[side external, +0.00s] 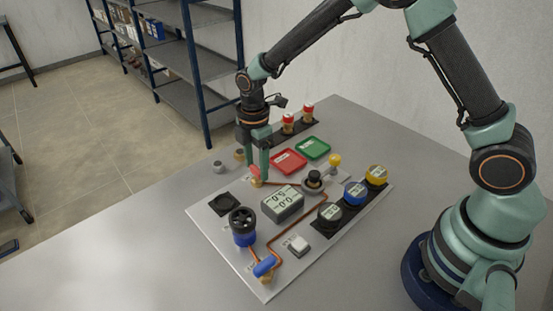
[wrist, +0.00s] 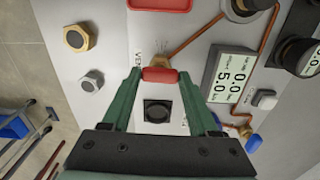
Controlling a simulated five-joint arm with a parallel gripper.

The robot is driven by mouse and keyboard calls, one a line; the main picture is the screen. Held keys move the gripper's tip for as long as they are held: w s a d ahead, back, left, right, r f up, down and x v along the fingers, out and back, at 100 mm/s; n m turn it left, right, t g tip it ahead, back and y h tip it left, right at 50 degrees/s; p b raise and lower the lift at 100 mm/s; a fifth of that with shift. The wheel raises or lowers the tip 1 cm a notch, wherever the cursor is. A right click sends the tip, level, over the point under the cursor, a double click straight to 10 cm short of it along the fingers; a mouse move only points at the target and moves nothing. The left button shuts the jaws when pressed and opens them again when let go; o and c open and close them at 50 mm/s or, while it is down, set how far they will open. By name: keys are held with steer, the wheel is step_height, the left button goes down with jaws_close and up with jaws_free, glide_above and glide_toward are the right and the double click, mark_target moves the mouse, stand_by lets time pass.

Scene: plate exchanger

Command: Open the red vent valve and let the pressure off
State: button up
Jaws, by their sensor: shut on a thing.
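The red vent valve handle (wrist: 160,75) sits between my gripper's (wrist: 159,77) two green fingertips in the wrist view, lying crosswise, with its brass body (wrist: 158,60) just beyond. My gripper is shut on the handle. Faint thin lines fan out beyond the brass body. In the side view my gripper (side external: 258,172) points down at the panel's far left part, over the valve; the fingers partly hide the red handle. The grey display (wrist: 233,75) shows 0.0 on one line and 5.0 on another.
The panel (side external: 252,279) carries a black handwheel on a blue body (side external: 243,226), a blue-handled valve (side external: 265,265), copper pipes and several round gauges or caps. Red (side external: 288,161) and green (side external: 313,149) trays lie behind.

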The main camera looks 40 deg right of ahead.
mark_target(257, 168)
steer(key=shift+n, duration=0.3)
stand_by(0.4)
steer(key=o, duration=1.4)
step_height(257, 168, up, 12)
steer(key=shift+r, duration=0.1)
